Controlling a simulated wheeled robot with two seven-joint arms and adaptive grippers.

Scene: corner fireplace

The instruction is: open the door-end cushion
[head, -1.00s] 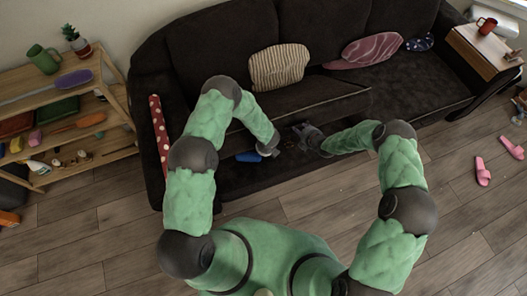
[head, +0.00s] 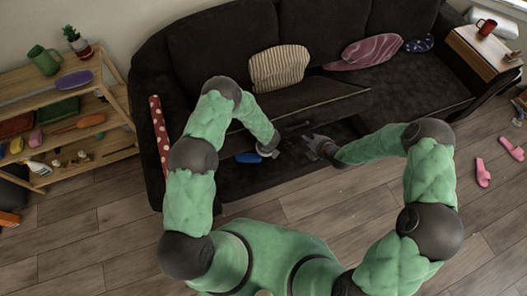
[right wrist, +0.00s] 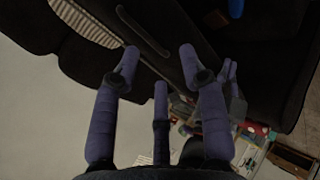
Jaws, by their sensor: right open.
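The left seat cushion (head: 325,92) of the dark sofa is tilted up in the head view, its front edge above a dark open space. A blue object (head: 248,157) lies low in that space. A dark bar (head: 295,127) shows below the cushion edge; a similar bar shows in the right wrist view (right wrist: 143,30). My right gripper (head: 312,143) is at the front of the opening; its fingers are apart and empty in the right wrist view (right wrist: 158,58). My left gripper (head: 268,150) is at the opening, left of the right one; its fingers are too small to judge.
Wooden shelves (head: 118,100) stand left, a side table (head: 470,42) right. Pink slippers (head: 483,172) lie on open floor.

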